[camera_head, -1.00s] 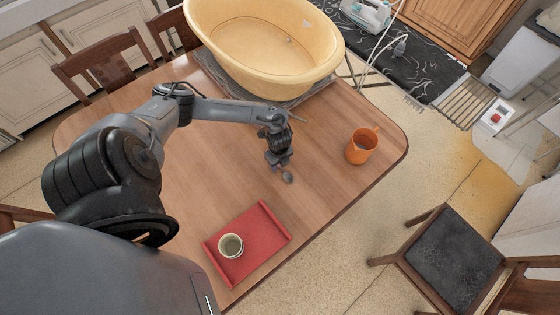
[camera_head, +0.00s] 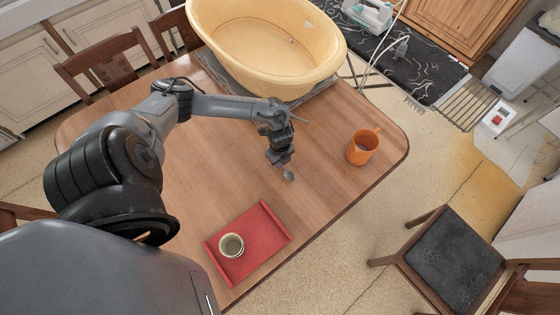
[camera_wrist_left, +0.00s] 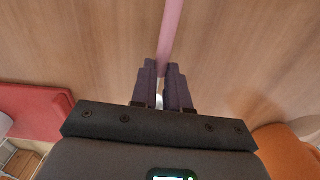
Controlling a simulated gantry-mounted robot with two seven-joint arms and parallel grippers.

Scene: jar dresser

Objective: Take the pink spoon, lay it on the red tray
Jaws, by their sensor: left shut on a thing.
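The pink spoon's handle (camera_wrist_left: 171,30) runs up from between the fingers of my left gripper (camera_wrist_left: 164,72) in the left wrist view. The gripper is shut on it. In the head view the left gripper (camera_head: 282,163) is over the table's middle, with the spoon's greyish bowl (camera_head: 289,176) just below its tips. Whether the spoon touches the table I cannot tell. The red tray (camera_head: 262,232) lies on the table nearer to me, below and left of the gripper, and its edge shows at left in the wrist view (camera_wrist_left: 35,110). My right gripper is not in view.
A pale cup (camera_head: 231,245) stands on the tray's left part, leaving its right part bare. An orange mug (camera_head: 362,147) stands right of the gripper. A large yellow tub (camera_head: 265,45) fills the table's far end. The wood between gripper and tray is clear.

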